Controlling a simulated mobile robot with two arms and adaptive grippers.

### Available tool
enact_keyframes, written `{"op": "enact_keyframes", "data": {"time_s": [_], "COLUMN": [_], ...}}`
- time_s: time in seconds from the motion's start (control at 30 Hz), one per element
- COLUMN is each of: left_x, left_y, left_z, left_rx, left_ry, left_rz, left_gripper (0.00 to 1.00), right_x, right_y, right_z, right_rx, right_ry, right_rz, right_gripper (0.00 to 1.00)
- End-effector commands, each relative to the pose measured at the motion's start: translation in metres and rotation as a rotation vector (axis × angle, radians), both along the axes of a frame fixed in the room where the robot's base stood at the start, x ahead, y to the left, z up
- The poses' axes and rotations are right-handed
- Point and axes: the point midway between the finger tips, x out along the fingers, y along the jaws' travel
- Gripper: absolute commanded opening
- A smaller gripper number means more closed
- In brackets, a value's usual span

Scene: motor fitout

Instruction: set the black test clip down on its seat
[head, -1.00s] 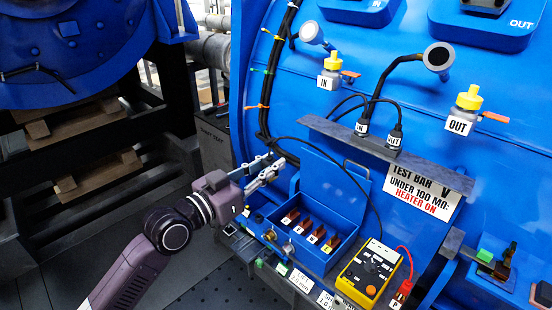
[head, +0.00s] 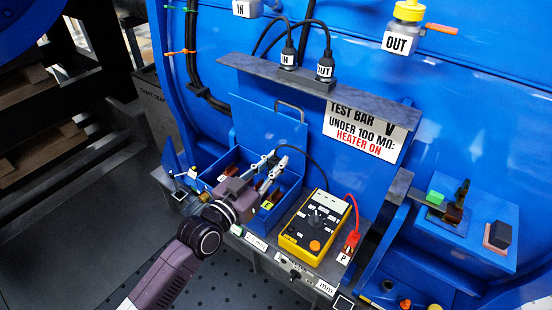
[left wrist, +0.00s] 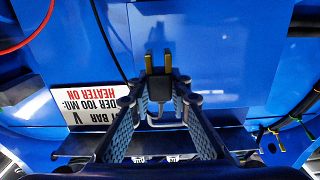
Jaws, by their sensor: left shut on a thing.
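My left gripper (head: 271,170) is in the head view, above the open blue box on the bench. It is shut on the black test clip, which I can barely make out in that view. In the left wrist view, the black clip (left wrist: 159,88) with two brass prongs sits between my fingertips (left wrist: 159,102). A black lead runs from it to the yellow tester (head: 316,228). A red clip (head: 352,240) stands beside the tester, by a label P. I cannot tell which spot is the black clip's seat. My right gripper is not in view.
The blue box (head: 285,204) has a raised lid and holds labelled parts. A grey ledge (head: 318,87) with two black plugs juts out above. A blue shelf (head: 486,236) with a green block is at right. Open floor lies front left.

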Motion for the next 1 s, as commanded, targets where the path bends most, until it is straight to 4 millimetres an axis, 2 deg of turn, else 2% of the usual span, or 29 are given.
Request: {"op": "enact_keyframes", "data": {"time_s": [0.27,0.8,1.0], "left_x": [0.0,0.0,0.0], "left_y": [0.0,0.0,0.0], "left_z": [0.001,-0.047,-0.057], "left_rx": [0.001,0.001,-0.001], "left_ry": [0.001,0.001,-0.001], "left_rz": [-0.001,-0.001,-0.001], "left_gripper": [0.0,0.0,0.0], "right_x": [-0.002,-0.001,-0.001], "right_y": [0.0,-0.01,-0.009], "right_z": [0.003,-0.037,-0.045], "right_rx": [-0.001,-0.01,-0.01], "right_ry": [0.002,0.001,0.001], "right_rz": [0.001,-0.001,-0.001], "right_gripper": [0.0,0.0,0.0]}}
